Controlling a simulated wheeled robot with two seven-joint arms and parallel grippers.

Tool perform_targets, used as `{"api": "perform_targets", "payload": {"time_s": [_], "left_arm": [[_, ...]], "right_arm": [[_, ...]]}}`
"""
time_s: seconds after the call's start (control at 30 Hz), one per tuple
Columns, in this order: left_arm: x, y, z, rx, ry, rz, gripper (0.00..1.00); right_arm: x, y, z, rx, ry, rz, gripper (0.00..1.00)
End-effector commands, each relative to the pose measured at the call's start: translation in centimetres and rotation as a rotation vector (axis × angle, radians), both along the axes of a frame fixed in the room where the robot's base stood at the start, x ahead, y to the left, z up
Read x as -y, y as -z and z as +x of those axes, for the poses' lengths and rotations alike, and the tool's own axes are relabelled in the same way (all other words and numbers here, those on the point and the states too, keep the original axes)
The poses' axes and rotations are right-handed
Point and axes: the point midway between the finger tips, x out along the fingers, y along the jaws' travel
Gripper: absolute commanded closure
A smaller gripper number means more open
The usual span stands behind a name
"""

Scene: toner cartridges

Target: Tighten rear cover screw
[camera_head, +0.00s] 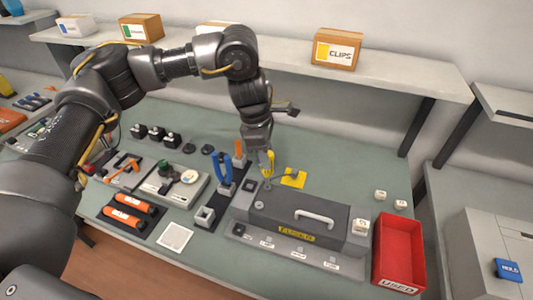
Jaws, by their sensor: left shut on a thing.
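My left gripper (264,152) comes down from above over the back left corner of the dark grey fuser unit (325,228). It is shut on a yellow screwdriver (266,164) held roughly upright. The driver's lower end is near the unit's rear left corner; whether it touches a screw is too small to tell. The unit has a light handle on top and a yellow label on its front. A small round piece (260,205) shows on its left end. My right gripper is not in view.
A yellow pad (293,178) lies behind the unit. A red bin (399,253) marked USED stands at its right. Blue-handled pliers (223,172) stand in a holder at left. Orange cartridges (130,213) lie front left. A shelf with a clips box (337,49) runs above the back.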

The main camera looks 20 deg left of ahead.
Motion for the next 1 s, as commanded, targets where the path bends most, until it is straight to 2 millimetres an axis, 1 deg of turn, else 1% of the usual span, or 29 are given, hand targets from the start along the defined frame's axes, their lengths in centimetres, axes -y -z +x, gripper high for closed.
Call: {"api": "perform_targets", "payload": {"time_s": [0.07, 0.17, 0.4, 0.5, 0.6, 0.73, 0.83, 1.0], "left_arm": [[0.0, 0.0, 0.0, 0.001, -0.026, 0.0, 1.0], [0.0, -0.1, -0.1, 0.0, -0.136, 0.0, 1.0], [0.0, -0.3, -0.2, 0.001, -0.501, 0.001, 1.0], [0.0, -0.3, -0.2, 0.001, -0.614, 0.001, 1.0], [0.0, -0.1, -0.2, 0.0, -0.678, 0.001, 1.0], [0.0, 0.0, -0.2, 0.0, -0.698, 0.001, 1.0], [0.0, -0.2, -0.2, 0.001, -0.74, 0.001, 1.0], [0.2, -0.6, -0.3, 0.0, -0.969, 0.003, 1.0]], "right_arm": [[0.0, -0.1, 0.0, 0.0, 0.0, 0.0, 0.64], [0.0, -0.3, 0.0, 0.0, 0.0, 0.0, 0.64], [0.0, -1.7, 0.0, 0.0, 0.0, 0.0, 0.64], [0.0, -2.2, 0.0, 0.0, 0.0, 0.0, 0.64], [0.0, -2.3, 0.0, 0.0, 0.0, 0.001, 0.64], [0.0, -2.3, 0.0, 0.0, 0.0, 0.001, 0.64], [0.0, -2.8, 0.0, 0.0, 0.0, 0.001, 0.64], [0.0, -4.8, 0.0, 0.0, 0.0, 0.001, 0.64]]}}
